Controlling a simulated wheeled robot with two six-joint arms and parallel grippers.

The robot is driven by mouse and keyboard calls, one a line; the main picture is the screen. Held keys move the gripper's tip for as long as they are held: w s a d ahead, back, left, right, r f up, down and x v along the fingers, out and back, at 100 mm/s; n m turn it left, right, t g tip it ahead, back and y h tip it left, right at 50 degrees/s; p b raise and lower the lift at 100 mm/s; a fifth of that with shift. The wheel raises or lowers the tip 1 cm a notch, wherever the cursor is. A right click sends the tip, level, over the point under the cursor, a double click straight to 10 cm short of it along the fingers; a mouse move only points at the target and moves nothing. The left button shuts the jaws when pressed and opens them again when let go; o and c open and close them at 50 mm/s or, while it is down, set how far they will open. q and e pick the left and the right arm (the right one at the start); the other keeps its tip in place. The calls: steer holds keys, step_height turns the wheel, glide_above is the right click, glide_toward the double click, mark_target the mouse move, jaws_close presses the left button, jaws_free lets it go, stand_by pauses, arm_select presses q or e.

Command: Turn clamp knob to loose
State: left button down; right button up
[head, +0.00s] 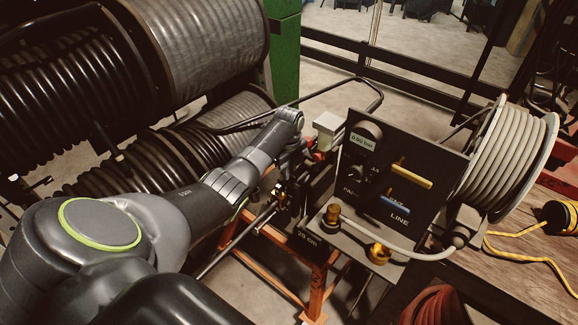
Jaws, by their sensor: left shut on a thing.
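My left arm reaches in from the left, and its wrist bends down at the crimper's clamp. My left gripper (294,162) is small and dark here, among the fittings to the left of the black control panel (407,165). It is shut on a small part there, which appears to be the clamp knob. The knob is mostly hidden by the wrist and fingers, so its turn position cannot be read. My right gripper is not in view.
The panel carries a gauge reading, a yellow lever (411,177) and a blue lever (394,205). A pale hose reel (508,155) stands at right. An orange frame (318,285) stands below. Large black hose coils (60,85) fill the upper left.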

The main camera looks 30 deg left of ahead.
arm_select(q)
steer(key=shift+r+n+p, duration=0.1)
steer(key=shift+n+p, duration=0.2)
steer(key=shift+n, duration=0.3)
steer(key=c, duration=1.4)
jaws_free()
steer(key=shift+c, duration=0.2)
step_height(320, 180, up, 17)
steer(key=p, duration=0.1)
steer(key=shift+r, duration=0.2)
steer(key=shift+f, duration=0.15)
